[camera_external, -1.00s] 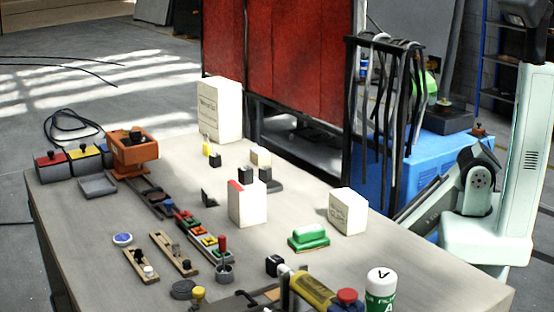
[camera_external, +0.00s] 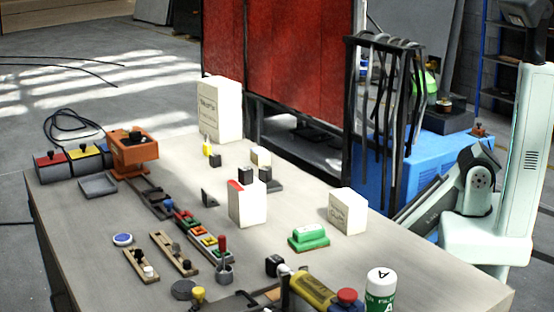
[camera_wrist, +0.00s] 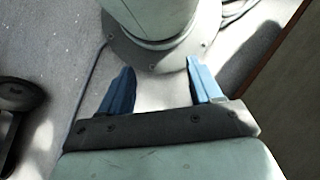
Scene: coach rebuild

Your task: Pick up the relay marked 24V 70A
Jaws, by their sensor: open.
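Several small dark blocks that could be relays stand on the workbench (camera_external: 325,275). One black cube (camera_external: 274,265) is near the front, one dark block (camera_external: 215,160) is beside a small yellow item, and another black block (camera_external: 246,175) stands behind a white box. No marking on them is legible, so I cannot tell which one is 24V 70A. My gripper (camera_wrist: 162,88) shows in the wrist view with two blue fingers apart and nothing between them. It is over the floor, away from the small blocks. The external view shows part of my arm at the right but not the fingers.
White boxes (camera_external: 348,212) and a green block (camera_external: 309,237) stand on the bench. A yellow cylinder (camera_external: 312,290) and a white-green can (camera_external: 380,288) are at the front. A black rack with hoses (camera_external: 385,110) stands behind.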

